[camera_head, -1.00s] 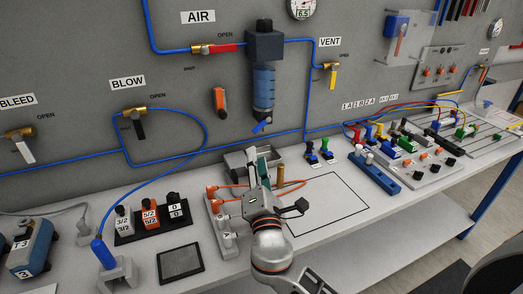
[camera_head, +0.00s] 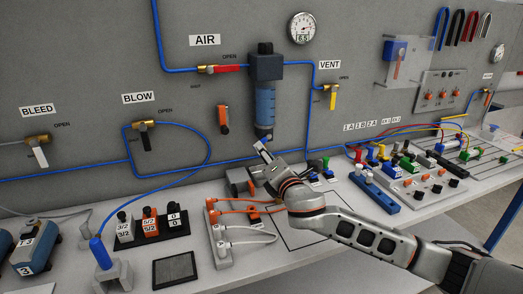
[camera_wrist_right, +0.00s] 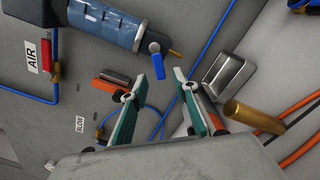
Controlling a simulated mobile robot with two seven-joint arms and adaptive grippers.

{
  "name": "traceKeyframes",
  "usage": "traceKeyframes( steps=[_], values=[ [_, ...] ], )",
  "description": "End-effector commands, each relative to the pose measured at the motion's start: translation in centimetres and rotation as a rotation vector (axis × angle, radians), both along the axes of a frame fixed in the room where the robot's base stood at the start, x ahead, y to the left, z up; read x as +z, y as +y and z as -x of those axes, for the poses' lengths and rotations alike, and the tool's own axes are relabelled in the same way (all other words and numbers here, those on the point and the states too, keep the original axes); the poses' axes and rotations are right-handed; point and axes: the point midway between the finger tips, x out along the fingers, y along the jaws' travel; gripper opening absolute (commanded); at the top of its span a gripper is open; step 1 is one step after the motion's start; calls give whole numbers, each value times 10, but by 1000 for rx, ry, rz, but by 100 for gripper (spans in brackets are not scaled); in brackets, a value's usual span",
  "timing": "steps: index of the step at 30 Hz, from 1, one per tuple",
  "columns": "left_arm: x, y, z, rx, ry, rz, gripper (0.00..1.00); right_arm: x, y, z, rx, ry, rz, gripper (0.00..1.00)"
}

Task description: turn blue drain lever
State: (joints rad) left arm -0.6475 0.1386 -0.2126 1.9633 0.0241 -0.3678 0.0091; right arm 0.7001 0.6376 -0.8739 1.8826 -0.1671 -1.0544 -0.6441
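The blue drain lever (camera_wrist_right: 157,66) hangs under the clear blue filter bowl (camera_wrist_right: 105,22), beside a small brass outlet, in the right wrist view. The bowl also shows on the wall in the head view (camera_head: 265,100), where my right gripper (camera_head: 263,147) is just below it and mostly hides the lever. In the right wrist view my right gripper (camera_wrist_right: 156,84) is open, with its two green-padded fingers apart and nothing between them. The lever appears just beyond the fingertips, in line with the gap. My left gripper is not in view.
The red-handled AIR valve (camera_head: 225,69), yellow-handled VENT valve (camera_head: 333,97) and an orange wall handle (camera_head: 223,119) are around the bowl. A blue hose runs along the wall. On the bench below are a grey open box, orange hoses (camera_head: 235,205) and a black-outlined area.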

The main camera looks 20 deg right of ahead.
Motion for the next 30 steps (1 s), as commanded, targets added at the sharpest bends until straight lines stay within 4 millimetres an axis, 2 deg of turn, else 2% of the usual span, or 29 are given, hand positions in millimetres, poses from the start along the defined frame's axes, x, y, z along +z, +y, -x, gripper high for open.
traceKeyframes(
  steps=[3, 7, 18, 19, 21, 22, 30],
  values=[
    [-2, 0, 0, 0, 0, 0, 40, 0, 0, -18, -2, -1, 0, 29],
    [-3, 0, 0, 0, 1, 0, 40, 0, 1, -30, -1, -1, 0, 29],
    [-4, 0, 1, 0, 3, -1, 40, 0, 1, -37, -1, -1, -1, 29],
    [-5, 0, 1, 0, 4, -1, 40, 0, 1, -37, -1, -1, -1, 24],
    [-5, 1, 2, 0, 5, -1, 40, 0, 1, -37, -1, -1, -1, 6],
    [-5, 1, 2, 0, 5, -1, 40, 0, 1, -37, -1, -1, -1, 0],
    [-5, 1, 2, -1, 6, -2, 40, 0, 1, -37, -1, -1, 6, 0]
  ],
)
